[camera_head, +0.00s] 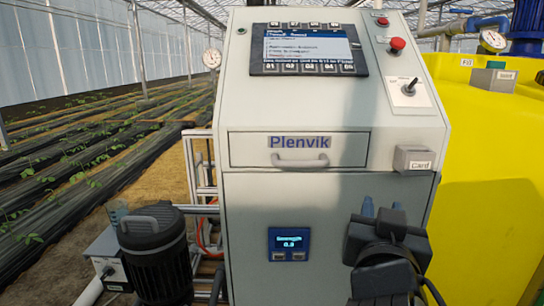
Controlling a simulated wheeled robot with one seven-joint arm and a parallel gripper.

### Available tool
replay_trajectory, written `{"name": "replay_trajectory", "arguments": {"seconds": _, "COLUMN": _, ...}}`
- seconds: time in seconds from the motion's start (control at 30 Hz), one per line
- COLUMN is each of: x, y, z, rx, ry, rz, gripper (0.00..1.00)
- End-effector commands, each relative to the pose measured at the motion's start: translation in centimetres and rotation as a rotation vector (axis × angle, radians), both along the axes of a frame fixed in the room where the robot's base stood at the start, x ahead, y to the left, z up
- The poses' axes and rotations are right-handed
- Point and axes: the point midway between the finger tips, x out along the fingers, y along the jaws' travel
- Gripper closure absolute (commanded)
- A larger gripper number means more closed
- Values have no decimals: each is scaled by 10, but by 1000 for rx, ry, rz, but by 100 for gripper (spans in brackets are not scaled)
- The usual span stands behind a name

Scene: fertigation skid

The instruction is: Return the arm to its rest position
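My gripper (382,206) is at the lower right, in front of the grey cabinet's lower panel. Its two short blue-grey fingertips point away from me, with a gap between them and nothing visible held. My dark arm (383,262) comes up from the bottom edge behind the gripper. The gripper appears apart from the cabinet (330,200), below the small box marked "Card" (414,159).
The cabinet has a drawer (299,150) marked "Plenvik", a screen (308,48), a red button (397,44) and a toggle switch (408,89). A black motor (155,255) stands at lower left. A yellow tank (490,180) fills the right side.

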Motion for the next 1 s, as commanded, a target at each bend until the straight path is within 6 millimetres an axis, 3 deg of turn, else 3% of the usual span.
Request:
{"name": "replay_trajectory", "arguments": {"seconds": 0.03, "x": -10, "y": -4, "z": -22, "rx": -30, "ry": 29, "rz": 28, "gripper": 65}}
{"name": "replay_trajectory", "arguments": {"seconds": 0.2, "x": -45, "y": -12, "z": -78, "rx": -100, "ry": 98, "rz": 132, "gripper": 65}}
{"name": "replay_trajectory", "arguments": {"seconds": 0.5, "x": -131, "y": -23, "z": -154, "rx": -154, "ry": 194, "rz": 291, "gripper": 65}}
{"name": "replay_trajectory", "arguments": {"seconds": 0.73, "x": -210, "y": -30, "z": -186, "rx": -142, "ry": 240, "rz": 376, "gripper": 65}}
{"name": "replay_trajectory", "arguments": {"seconds": 1.0, "x": -304, "y": -36, "z": -192, "rx": -90, "ry": 268, "rz": 415, "gripper": 65}}
